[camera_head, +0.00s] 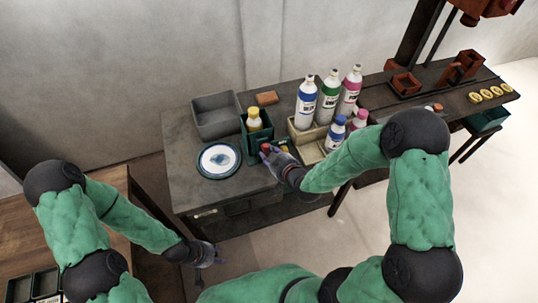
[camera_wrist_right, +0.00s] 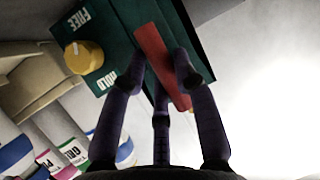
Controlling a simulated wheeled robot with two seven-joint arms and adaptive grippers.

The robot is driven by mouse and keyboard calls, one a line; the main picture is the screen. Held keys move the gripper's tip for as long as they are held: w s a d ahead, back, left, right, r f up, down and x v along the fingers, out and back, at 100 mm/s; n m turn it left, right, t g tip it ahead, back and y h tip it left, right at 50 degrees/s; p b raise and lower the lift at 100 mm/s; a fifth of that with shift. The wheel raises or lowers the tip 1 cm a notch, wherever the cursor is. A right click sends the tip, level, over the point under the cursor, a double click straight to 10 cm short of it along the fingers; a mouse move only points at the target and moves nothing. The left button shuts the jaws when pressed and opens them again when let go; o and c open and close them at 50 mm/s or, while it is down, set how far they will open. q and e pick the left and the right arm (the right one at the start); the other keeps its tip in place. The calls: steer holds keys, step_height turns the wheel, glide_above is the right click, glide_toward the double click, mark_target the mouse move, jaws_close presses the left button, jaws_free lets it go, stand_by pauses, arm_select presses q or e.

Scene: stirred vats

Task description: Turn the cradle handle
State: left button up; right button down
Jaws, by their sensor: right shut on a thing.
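The green cradle (camera_head: 257,136) stands on the dark table and holds a bottle with a yellow cap (camera_head: 253,113). In the right wrist view its green face (camera_wrist_right: 118,40) shows the words FREE and HOLD and a round yellow piece (camera_wrist_right: 84,57). The red cradle handle (camera_wrist_right: 160,62) lies tilted across that face. My right gripper (camera_wrist_right: 160,75) is shut on the handle, with its fingers on both sides of it. In the head view my right gripper (camera_head: 276,157) is at the cradle's front. My left gripper (camera_head: 206,254) hangs at lower left, away from the cradle; its opening is too small to tell.
A grey bin (camera_head: 216,116), a white plate with a blue rim (camera_head: 219,161) and an orange block (camera_head: 267,98) are on the table. Several bottles (camera_head: 306,103) stand right of the cradle in and around a beige rack (camera_head: 305,138). A wooden table (camera_head: 85,200) is at left.

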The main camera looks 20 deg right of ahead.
steer(key=shift+w+d+r, duration=0.1)
stand_by(0.3)
steer(key=c, duration=0.9)
jaws_free()
steer(key=v, duration=1.2)
steer(key=shift+f, duration=0.25)
